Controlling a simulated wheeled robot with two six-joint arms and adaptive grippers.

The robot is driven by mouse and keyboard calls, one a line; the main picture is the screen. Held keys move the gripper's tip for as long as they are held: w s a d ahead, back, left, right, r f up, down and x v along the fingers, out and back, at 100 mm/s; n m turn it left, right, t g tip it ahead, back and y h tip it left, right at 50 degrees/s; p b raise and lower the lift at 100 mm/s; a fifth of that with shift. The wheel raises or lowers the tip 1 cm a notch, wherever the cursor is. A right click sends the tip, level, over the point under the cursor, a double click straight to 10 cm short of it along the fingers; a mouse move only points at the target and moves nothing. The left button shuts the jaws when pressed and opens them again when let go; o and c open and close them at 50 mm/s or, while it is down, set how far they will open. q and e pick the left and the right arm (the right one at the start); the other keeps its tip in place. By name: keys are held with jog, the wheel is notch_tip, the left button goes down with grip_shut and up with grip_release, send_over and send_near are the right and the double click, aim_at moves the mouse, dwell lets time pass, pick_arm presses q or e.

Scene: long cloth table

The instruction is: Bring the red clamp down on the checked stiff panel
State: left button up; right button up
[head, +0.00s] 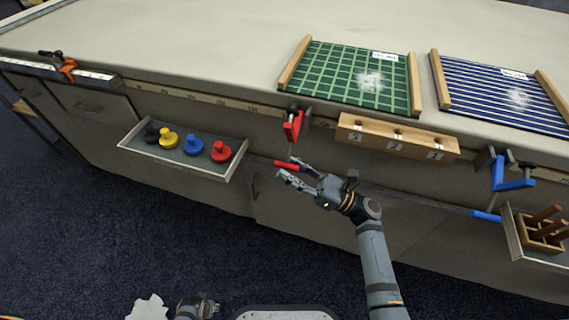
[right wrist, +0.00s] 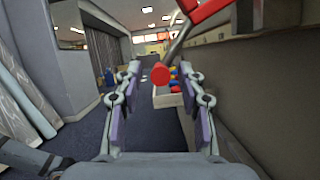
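The checked stiff panel (head: 340,78) is green with a pale grid and lies on the table between two wooden strips. The red clamp (head: 292,126) hangs at the table's front edge, near the panel's lower left corner. Its red handle (head: 287,164) sticks out below on a grey rod. My right gripper (head: 287,172) is open at the handle. In the right wrist view, the handle's round end (right wrist: 160,75) shows between the spread fingers; contact cannot be told. My left gripper (head: 208,305) is low in the head view, far from the clamp, and its fingers are unclear.
A tray (head: 180,170) of coloured knobbed pieces is on the table front, left of my right gripper. A wooden block (head: 395,138) is to its right. A blue clamp (head: 510,184) hangs near a striped panel (head: 490,90). An orange clamp (head: 68,68) is far left.

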jog(key=shift+x, duration=1.15)
jog(key=shift+c, duration=0.4)
grip_shut()
